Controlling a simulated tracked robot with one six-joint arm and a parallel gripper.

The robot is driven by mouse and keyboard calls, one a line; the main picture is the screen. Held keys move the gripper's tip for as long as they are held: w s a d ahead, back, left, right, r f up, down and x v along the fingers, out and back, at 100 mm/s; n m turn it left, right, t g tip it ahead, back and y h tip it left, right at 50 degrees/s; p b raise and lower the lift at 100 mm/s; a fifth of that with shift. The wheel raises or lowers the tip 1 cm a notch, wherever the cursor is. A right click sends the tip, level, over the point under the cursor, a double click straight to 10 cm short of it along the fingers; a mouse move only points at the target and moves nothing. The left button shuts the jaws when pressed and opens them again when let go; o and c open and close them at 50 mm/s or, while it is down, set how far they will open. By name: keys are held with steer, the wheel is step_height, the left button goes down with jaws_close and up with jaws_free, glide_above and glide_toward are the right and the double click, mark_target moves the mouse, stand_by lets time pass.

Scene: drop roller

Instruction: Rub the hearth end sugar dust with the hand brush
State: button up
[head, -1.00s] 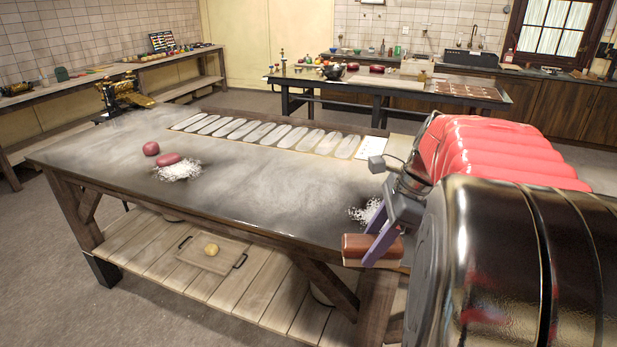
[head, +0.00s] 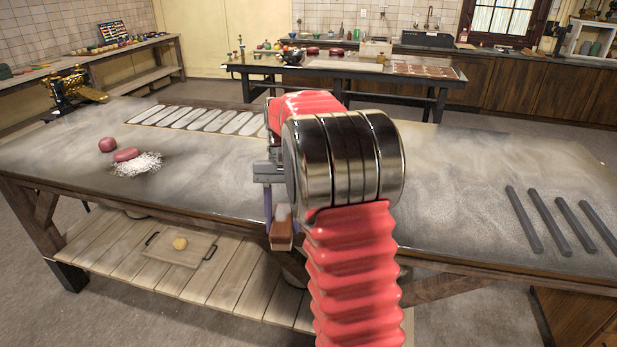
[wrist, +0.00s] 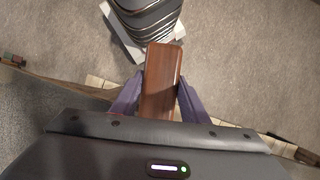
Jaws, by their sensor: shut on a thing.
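My gripper (wrist: 158,98) is shut on the hand brush (wrist: 162,75), a brown wooden block. In the head view the brush (head: 281,236) hangs just off the table's front edge, with pale bristles showing. The wrist view shows floor and the edge of the lower shelf beneath it. A white pile of sugar dust (head: 146,164) lies on the left part of the big worktable (head: 200,190), away from the brush. No second white pile shows now; my arm covers the middle of the tabletop. I cannot tell which end is the hearth end.
Two dark red lumps (head: 127,155) lie by the white pile. Pale oval strips (head: 190,120) line the back edge. Several dark bars (head: 545,220) lie at the right. A brass machine (head: 77,90) stands at the far left.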

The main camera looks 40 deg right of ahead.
steer(key=w+a+f+n+h, duration=0.1)
steer(key=w+a+f+n, duration=0.1)
steer(key=a+f, duration=0.2)
steer(key=w+a+f+n+g, duration=0.1)
steer(key=w+a+f+n, duration=0.2)
steer(key=a, duration=0.5)
steer(key=w+a+f+n+h, duration=0.1)
steer(key=w+a+f+n, duration=0.2)
steer(key=a+f, duration=0.2)
steer(key=shift+w+a+h, duration=0.2)
steer(key=shift+a+h, duration=0.1)
steer(key=shift+a, duration=0.6)
steer(key=shift+s, duration=0.15)
